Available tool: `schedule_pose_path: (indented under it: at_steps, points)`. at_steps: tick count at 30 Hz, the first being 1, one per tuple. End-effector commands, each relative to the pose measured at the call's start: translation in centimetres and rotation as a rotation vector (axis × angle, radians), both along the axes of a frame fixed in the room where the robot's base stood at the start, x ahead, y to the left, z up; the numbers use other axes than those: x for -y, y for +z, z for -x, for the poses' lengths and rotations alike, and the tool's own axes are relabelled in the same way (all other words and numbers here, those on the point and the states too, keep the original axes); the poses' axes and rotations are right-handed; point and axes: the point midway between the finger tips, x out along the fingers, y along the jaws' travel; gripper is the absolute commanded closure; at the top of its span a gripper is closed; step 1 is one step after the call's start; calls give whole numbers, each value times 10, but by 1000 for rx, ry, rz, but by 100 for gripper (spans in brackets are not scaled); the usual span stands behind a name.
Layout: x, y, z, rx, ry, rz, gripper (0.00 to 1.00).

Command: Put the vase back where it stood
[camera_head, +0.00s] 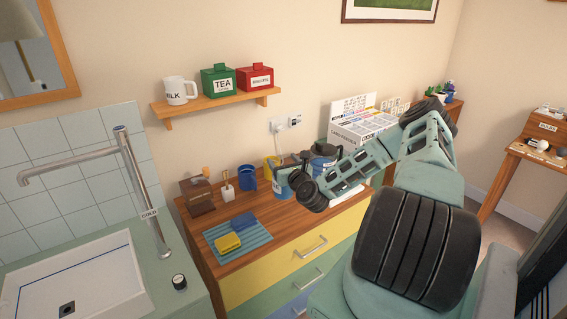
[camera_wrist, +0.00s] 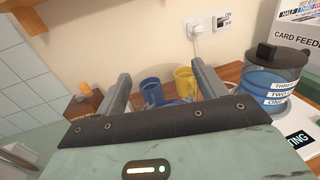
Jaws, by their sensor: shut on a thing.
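My gripper (camera_head: 284,176) is low over the wooden top of the drawer unit, among the things at its back. In the wrist view its two fingers (camera_wrist: 163,84) stand apart, with a pale blue vessel, which I take for the vase (camera_wrist: 178,102), low between them. Only a little of the vase shows there, as the gripper's dark front edge hides the rest. In the head view the vase (camera_head: 282,182) shows as a pale blue patch by the gripper. I cannot tell whether its base touches the top.
Close by stand a blue mug (camera_head: 248,178), a yellow mug (camera_head: 270,164) and a labelled jar (camera_wrist: 270,78). A wooden box (camera_head: 198,195) and a striped mat (camera_head: 238,239) with sponges are to the left. A shelf (camera_head: 216,105) hangs above. The front of the top (camera_head: 285,226) is clear.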

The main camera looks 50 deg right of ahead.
Motion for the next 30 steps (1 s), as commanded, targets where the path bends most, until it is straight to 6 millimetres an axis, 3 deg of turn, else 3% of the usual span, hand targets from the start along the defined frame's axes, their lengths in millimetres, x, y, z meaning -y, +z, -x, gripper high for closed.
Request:
schedule_pose_path:
  at_steps: [30]
  points:
    - [0, -86, -1, 4, 0, 2, 40]
